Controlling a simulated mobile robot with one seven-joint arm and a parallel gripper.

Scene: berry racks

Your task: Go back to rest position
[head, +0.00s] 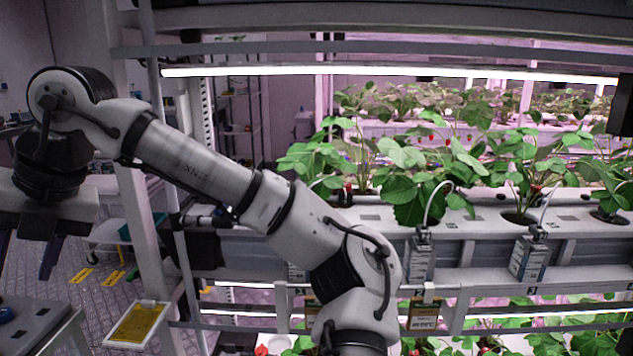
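My arm comes up from the bottom centre of the head view, bends at an elbow and reaches to the upper left. My gripper (28,255) hangs at the left edge, pointing down. Two dark finger parts show apart, with nothing seen between them; the left one is partly cut off by the picture edge. The gripper is in the air, left of the rack post and above the patterned floor (55,290). It is well away from the strawberry plants (415,180).
The planted rack (480,215) with white troughs and a light bar (390,72) fills the right side. A white post (140,215) stands right of my gripper. A yellow sticky panel (137,325) and a grey table top (30,325) are at lower left.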

